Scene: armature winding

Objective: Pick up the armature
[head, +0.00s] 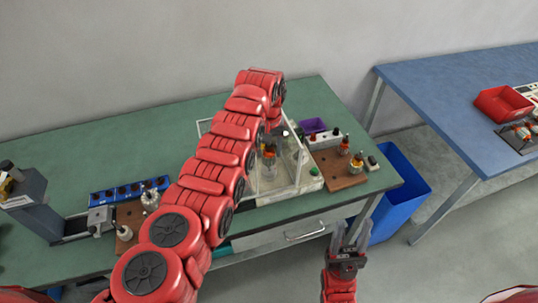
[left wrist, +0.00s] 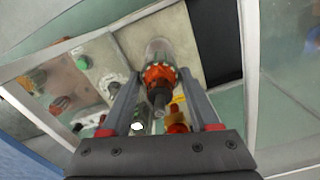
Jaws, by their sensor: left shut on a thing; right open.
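My left arm reaches over the table into a clear-walled enclosure (head: 301,168). Its gripper (head: 268,150) is largely hidden by the arm in the head view. In the left wrist view, an armature (left wrist: 160,73) with an orange-red ring, a grey shaft and a pale cylindrical end is between the fingers of the left gripper (left wrist: 162,100), which is shut on it. The finger contact is hard to see. It also shows small in the head view (head: 269,153). My right gripper (head: 350,240) is open and empty, in front of the table's front edge.
A brown board (head: 345,182) with several small parts lies right of the enclosure. A purple bin (head: 312,126) stands behind. Another brown board, a blue holder (head: 130,191) and a grey machine (head: 32,205) are at left. A blue bin (head: 405,190) stands on the floor.

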